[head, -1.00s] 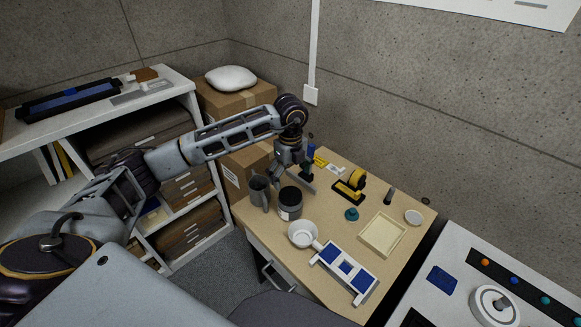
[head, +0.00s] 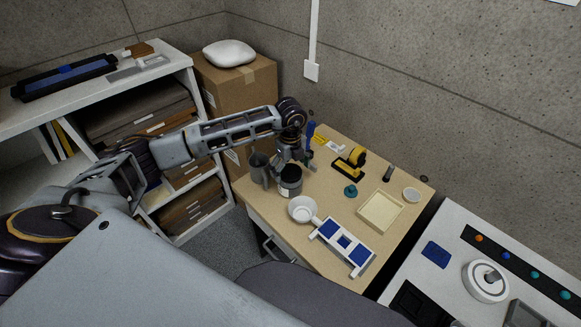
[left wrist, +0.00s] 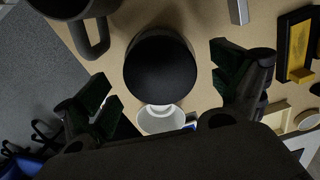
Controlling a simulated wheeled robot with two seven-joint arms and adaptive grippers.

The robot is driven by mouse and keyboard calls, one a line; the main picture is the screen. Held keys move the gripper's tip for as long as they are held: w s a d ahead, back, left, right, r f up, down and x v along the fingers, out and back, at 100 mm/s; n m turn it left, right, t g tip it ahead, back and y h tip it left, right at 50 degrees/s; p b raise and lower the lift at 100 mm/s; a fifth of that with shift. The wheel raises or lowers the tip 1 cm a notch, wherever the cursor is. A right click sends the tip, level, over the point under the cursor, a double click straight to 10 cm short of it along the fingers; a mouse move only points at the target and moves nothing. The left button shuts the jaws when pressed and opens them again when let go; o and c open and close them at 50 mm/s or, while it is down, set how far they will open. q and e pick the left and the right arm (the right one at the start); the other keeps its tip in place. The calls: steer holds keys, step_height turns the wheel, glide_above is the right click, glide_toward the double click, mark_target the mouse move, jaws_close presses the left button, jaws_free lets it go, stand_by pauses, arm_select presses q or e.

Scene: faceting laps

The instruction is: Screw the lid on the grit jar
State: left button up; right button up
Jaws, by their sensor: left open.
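The grit jar (head: 290,187) is a dark round jar with a pale label, standing on the tan table beside a grey mug (head: 259,168). In the left wrist view its flat black round top (left wrist: 160,68) shows from above. I cannot tell whether that top is a seated lid. My left gripper (head: 298,161) is open and empty, pointing down above the jar. In the left wrist view its two fingers (left wrist: 165,100) stand apart to the left and right of the black top, with visible gaps on both sides. My right gripper is not in view.
A teal knob-like piece (head: 351,190), a yellow-black tape dispenser (head: 349,163) and a shallow tray (head: 381,212) lie to the right. A blue upright item (head: 310,133) stands behind the gripper.

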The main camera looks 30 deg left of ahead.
arm_select(q)
steer(key=c, duration=1.1)
steer(key=shift+o, duration=0.2)
steer(key=shift+m, duration=0.3)
steer(key=shift+m+b, duration=0.35)
steer(key=shift+m, duration=0.15)
steer(key=shift+m+b, duration=0.45)
steer(key=shift+m, duration=1.05)
